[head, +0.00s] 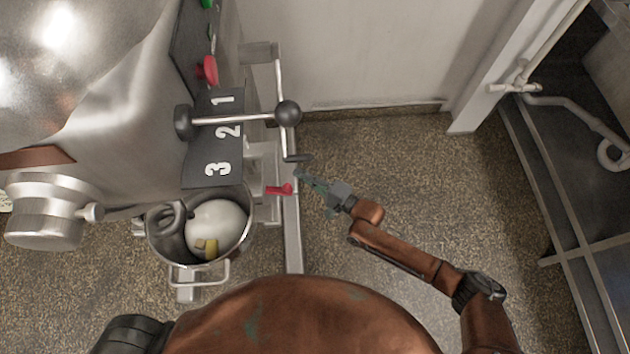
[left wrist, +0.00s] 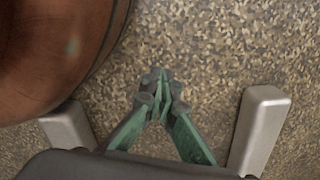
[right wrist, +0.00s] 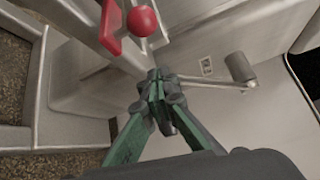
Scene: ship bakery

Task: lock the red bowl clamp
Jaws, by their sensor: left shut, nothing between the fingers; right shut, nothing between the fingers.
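The red bowl clamp (head: 280,189) is a small red lever with a rounded knob on the mixer's side, right of the bowl. In the right wrist view the red clamp (right wrist: 141,22) shows at the top, its ball knob beside a flat red part. My right gripper (head: 302,177) is shut and empty, close to the right of the clamp and apart from it. In the right wrist view its fingertips (right wrist: 160,80) are below the knob. My left gripper (left wrist: 160,78) is shut and empty above the speckled floor. It is not seen in the head view.
The steel bowl (head: 163,238) holds a pale round mass and a small yellow piece. A gear lever with a black ball (head: 288,113) and a crank handle (head: 298,158) stick out above the clamp. A red button (head: 207,71) is higher up. Floor to the right is clear.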

